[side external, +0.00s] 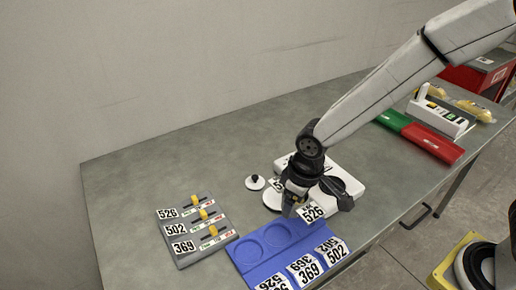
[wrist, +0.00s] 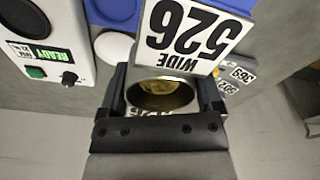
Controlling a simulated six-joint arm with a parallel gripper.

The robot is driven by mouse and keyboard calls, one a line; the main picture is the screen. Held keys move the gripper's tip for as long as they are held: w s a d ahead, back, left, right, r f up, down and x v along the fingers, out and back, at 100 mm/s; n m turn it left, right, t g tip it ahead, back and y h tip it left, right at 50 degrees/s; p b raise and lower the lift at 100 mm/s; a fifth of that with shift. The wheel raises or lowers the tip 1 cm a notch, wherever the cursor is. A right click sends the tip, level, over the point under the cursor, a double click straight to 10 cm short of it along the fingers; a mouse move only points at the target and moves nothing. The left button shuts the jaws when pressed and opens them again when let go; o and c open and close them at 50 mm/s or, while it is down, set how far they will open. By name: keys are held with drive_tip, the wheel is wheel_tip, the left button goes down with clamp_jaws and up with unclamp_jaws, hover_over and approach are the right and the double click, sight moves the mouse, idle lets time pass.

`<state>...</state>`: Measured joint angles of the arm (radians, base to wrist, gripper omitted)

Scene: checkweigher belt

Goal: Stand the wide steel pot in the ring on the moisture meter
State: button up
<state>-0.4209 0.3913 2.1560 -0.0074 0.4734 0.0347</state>
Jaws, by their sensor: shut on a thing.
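The wide steel pot (wrist: 180,103) is between the two fingers of my gripper (wrist: 163,92) in the wrist view. Its open mouth shows something golden inside, and its card reads WIDE 526. In the side view my gripper (side external: 292,205) is shut on the pot near the back edge of the blue tray; the pot is mostly hidden, but its 526 card (side external: 312,213) shows. The white meter (side external: 352,190) stands just behind my gripper. In the wrist view the meter (wrist: 60,45) shows a green READY display, and a dark round part shows at its top left corner.
The blue tray (side external: 247,252) has round recesses and several number cards. A grey slider panel (side external: 190,248) lies left of it. A white disc (side external: 270,200) and a small black-knobbed piece (side external: 254,182) lie close to my gripper. Green and red blocks (side external: 432,143) lie farther right.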

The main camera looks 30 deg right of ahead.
idle(0.6)
drive_tip(key=shift+w+d, duration=0.25)
drive_tip(key=shift+d, duration=0.25)
drive_tip(key=w+d+m, duration=0.2)
drive_tip(key=d+m, duration=0.1)
drive_tip(key=d, duration=0.7)
drive_tip(key=w+d+m, duration=0.3)
drive_tip(key=d, duration=0.8)
drive_tip(key=w+d+m+h, duration=0.1)
drive_tip(key=w+d+m, duration=0.2)
drive_tip(key=d, duration=0.7)
drive_tip(key=shift+d+r, duration=0.15)
drive_tip(key=shift+d, duration=0.15)
drive_tip(key=shift+w, duration=0.15)
